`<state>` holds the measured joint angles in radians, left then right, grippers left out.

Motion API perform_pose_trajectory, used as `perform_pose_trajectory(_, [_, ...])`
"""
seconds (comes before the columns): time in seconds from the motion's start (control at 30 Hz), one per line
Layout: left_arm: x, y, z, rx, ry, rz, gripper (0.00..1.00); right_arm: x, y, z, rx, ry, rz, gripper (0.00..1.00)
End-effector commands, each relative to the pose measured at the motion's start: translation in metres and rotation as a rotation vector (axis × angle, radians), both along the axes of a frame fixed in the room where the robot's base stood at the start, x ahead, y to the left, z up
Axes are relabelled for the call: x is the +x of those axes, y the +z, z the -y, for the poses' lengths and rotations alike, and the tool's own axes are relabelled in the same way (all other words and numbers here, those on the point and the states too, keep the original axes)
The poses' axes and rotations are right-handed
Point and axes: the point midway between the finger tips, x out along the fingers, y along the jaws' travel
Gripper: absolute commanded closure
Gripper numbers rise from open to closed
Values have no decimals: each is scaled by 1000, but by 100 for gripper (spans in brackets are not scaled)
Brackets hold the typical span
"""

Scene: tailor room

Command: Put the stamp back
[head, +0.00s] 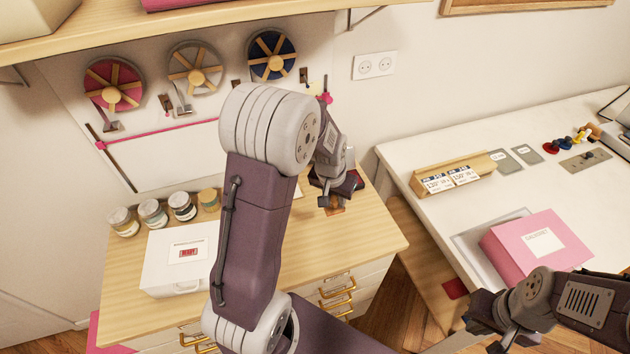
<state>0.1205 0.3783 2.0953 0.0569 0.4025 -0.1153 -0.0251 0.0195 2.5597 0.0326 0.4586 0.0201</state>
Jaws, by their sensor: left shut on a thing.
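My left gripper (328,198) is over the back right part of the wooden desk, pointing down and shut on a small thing. This is most likely the stamp; the fingers and wrist hide most of it, and its shape is hard to make out. A small brown wooden piece (335,210) shows just under the fingers; I cannot tell whether it is part of the stamp or a stand. A dark item with red (357,180) shows just right of the gripper. My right gripper (492,338) is low at the right, partly cut off, its fingers unclear.
A white box (165,263) with a red "READY" mark sits on the wooden desk (385,232), in front of several jars (153,212). Thread spools hang on the back board. The white table (400,158) at right holds a pink box (535,245) and a wooden card holder (455,172).

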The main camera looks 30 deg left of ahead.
Motion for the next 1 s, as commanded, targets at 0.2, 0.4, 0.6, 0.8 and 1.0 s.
perform_pose_trajectory(0.2, [21, 6, -19, -5, 23, -2, 100, 0, -6, 0, 0, 0, 0, 100])
perform_pose_trajectory(0.4, [33, -2, -31, -7, 27, -5, 100, 0, -1, 0, 0, 0, 0, 100])
perform_pose_trajectory(0.6, [69, -36, -73, -6, 27, -5, 100, 0, 12, 0, 0, 0, 0, 100])
perform_pose_trajectory(0.8, [96, -60, -100, -7, 25, -3, 100, 0, 19, 0, 0, 0, 0, 100])
perform_pose_trajectory(1.0, [100, -66, -105, -6, 22, -2, 100, 0, 20, 0, 0, 0, 0, 100])
